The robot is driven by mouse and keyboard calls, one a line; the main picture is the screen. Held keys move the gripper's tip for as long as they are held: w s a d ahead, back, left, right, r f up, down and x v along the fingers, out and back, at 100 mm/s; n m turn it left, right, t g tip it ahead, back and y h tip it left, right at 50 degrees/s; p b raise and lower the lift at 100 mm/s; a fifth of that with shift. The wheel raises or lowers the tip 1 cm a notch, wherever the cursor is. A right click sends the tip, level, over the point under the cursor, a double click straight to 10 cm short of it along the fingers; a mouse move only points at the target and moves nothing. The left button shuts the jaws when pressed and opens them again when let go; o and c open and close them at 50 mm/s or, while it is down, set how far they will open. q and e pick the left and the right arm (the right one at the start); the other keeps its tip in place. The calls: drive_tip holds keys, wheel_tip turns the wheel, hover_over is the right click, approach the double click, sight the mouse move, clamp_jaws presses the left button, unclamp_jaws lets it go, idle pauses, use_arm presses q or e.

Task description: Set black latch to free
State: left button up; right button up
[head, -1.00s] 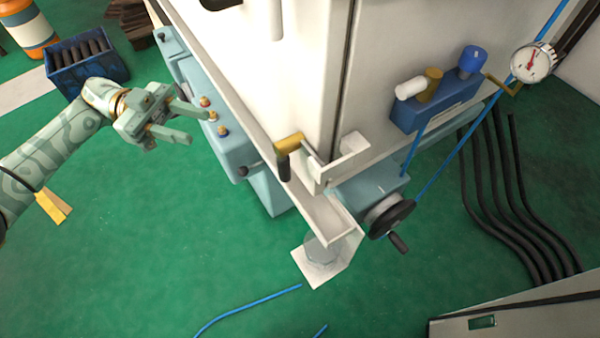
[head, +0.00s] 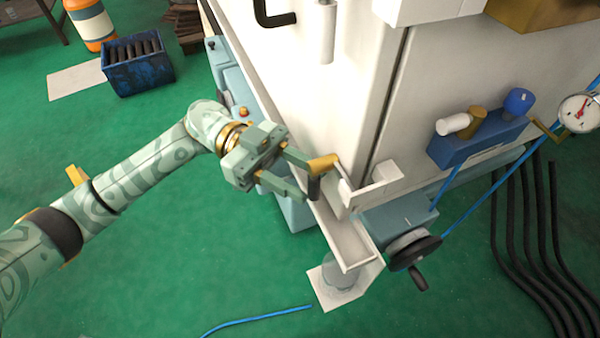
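The black latch (head: 314,188) is a short dark lever hanging down from a brass pivot (head: 323,163) on a white bracket at the lower corner of the white machine cabinet. My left gripper (head: 303,179) comes in from the left with its two fingers spread apart. Its fingertips are right at the latch, one near the brass pivot and one beside the black lever. I cannot tell whether they touch it. Nothing is gripped. My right gripper is out of view.
A black handwheel (head: 413,250) is below right of the latch. A blue block (head: 470,140) with white, brass and blue knobs sits on the cabinet's right face, near a dial gauge (head: 579,113). A blue bin (head: 138,66) stands far left. The green floor at lower left is mostly open.

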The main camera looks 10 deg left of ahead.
use_arm(q)
drive_tip(key=shift+d, duration=0.1)
clamp_jaws()
drive_tip(key=shift+s, duration=0.1)
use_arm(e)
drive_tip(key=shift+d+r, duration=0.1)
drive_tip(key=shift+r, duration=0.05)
use_arm(q)
drive_tip(key=n+h+p, duration=0.1)
drive_tip(key=h, duration=0.1)
drive_tip(key=s+d+n+h+p, duration=0.1)
drive_tip(key=n+h, duration=0.1)
drive_tip(key=s+n+h+p, duration=0.1)
drive_tip(key=n, duration=0.1)
drive_tip(key=shift+d+f+h, duration=0.15)
drive_tip(key=shift+d+h, duration=0.15)
drive_tip(key=shift+h, duration=0.1)
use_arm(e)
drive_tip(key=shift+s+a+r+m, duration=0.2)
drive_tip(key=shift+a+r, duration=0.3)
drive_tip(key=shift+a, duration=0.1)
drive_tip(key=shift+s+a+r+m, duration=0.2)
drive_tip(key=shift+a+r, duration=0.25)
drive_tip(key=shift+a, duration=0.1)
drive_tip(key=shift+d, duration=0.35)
use_arm(q)
unclamp_jaws()
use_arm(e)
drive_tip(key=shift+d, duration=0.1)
